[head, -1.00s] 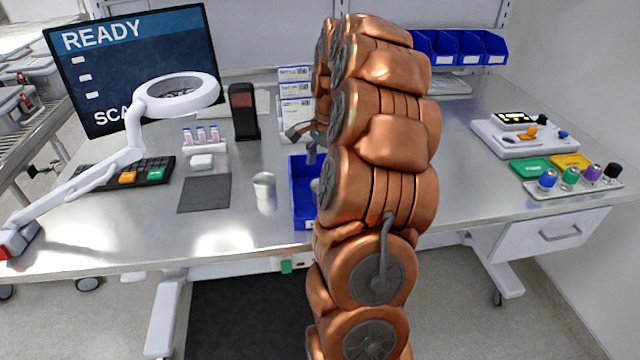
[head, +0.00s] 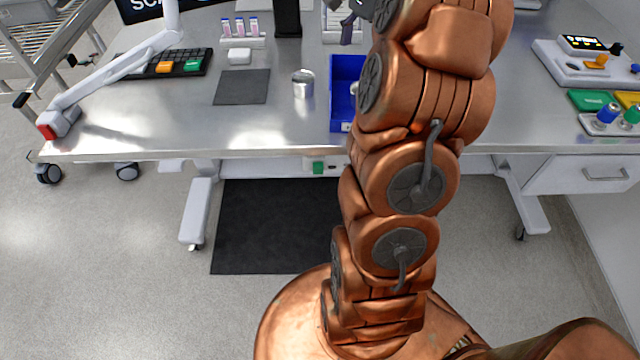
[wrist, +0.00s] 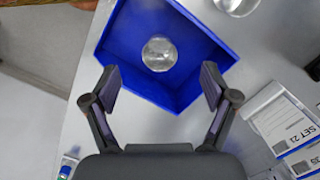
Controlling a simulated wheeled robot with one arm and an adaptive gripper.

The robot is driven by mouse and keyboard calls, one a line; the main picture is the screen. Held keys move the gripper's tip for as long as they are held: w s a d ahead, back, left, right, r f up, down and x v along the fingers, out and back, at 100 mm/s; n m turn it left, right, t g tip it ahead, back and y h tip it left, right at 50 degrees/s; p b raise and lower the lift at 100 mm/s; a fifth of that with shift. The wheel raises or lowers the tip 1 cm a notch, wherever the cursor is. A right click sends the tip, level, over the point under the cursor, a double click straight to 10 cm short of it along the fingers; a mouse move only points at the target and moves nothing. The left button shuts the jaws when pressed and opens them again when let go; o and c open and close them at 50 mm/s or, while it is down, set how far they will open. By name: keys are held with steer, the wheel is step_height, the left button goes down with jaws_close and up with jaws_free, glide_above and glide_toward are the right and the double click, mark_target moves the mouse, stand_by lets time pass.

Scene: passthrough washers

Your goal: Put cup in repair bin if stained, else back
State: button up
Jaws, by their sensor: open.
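A metal cup (head: 303,84) stands upright on the table, left of a blue bin (head: 345,68). Its rim also shows at the top right of the wrist view (wrist: 237,5). Inside the blue bin, a second round metal cup (wrist: 160,54) is seen from above in the wrist view. I cannot make out a stain on either cup.
A dark square mat (head: 242,87) lies left of the standing cup. A keyboard (head: 165,63), a white lamp arm (head: 115,70) and a vial rack (head: 241,40) are farther left. White labelled cards (wrist: 285,115) stand near my gripper. My arm hides the table right of the bin.

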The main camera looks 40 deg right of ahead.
steer(key=s+a+n+g, duration=0.1)
steer(key=s+a+n, duration=0.3)
steer(key=a, duration=0.6)
steer(key=s+a+n, duration=0.2)
steer(key=a+n, duration=0.3)
steer(key=a, duration=0.5)
steer(key=s+a+f+n, duration=0.3)
steer(key=s+a+n, duration=0.1)
steer(key=s, duration=0.5)
steer(key=s+a+f+n+g+h, duration=0.1)
steer(key=s+a+f+n, duration=0.3)
steer(key=s+a, duration=0.3)
steer(key=shift+s+f+n, duration=0.2)
steer(key=shift+s+n, duration=0.6)
steer(key=shift+s, duration=0.1)
